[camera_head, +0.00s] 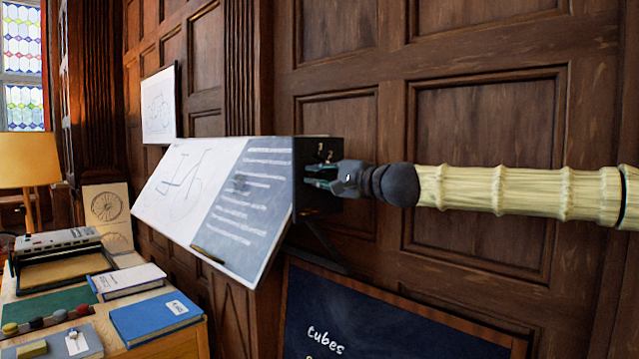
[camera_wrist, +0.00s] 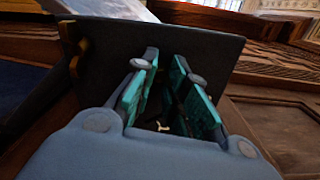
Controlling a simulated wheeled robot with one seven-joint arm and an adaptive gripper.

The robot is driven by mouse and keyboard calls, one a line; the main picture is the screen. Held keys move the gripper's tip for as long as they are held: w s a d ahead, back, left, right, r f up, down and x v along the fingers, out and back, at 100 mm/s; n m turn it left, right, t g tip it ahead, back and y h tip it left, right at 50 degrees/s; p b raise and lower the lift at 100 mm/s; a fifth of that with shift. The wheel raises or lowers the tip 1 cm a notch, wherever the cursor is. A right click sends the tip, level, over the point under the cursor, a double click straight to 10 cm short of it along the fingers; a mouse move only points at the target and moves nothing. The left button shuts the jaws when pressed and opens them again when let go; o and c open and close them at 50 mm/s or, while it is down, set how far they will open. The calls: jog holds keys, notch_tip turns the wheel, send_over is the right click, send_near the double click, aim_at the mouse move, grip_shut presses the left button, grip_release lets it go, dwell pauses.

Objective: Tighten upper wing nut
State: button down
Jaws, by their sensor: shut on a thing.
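The tilted drafting board (camera_head: 222,185) is mounted on the panelled wall, with a dark side face (camera_head: 313,150) at its right end. Small pale-brass fittings (camera_head: 325,153) show on that face just above my gripper; they are too small to tell apart. My gripper (camera_head: 318,178) reaches in from the right, its teal-padded fingers at the side face. In the wrist view my gripper (camera_wrist: 170,90) points at the dark face, with a gap between its fingers. It is shut on a small wing nut, mostly hidden by the fingers. I cannot tell from the pictures which wing nut it is.
A bracket (camera_head: 322,245) runs below the board. A dark chalkboard (camera_head: 370,325) marked "tubes" stands below my arm. The wall behind my arm is close.

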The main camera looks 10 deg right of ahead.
jog(key=shift+f+m+b, duration=0.2)
jog(key=shift+m+b, duration=2.1)
jog(key=shift+m, duration=5.6)
jog(key=c, duration=0.7)
grip_release()
jog(key=shift+d+r, duration=0.1)
